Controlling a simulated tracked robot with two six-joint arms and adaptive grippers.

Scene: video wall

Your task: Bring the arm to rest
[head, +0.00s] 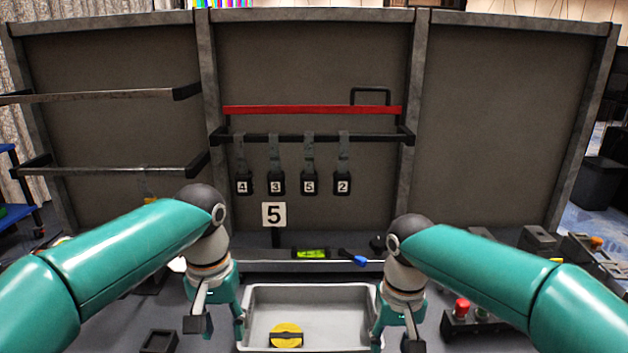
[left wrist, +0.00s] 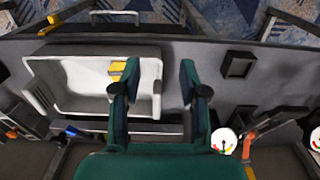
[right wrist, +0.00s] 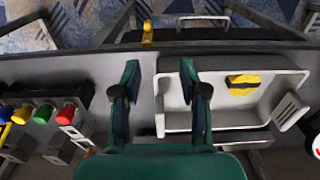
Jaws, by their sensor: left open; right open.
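My left gripper (head: 218,322) points down at the left side of a pale tray (head: 310,289). It is open, with nothing between its fingers; they also show apart in the left wrist view (left wrist: 160,75). My right gripper (head: 395,335) points down at the tray's right side. It is open and empty too, and its spread fingers show in the right wrist view (right wrist: 160,75). Both arms are bent inward at similar height. In the head view the fingers overlap the tray's side edges; I cannot tell their exact height above the bench.
A yellow disc with a dark bar (head: 286,336) lies in the tray. A green level (head: 311,254) lies on the back ledge. Buttons (head: 461,308) stand at right; a dark square holder (head: 160,341) at left.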

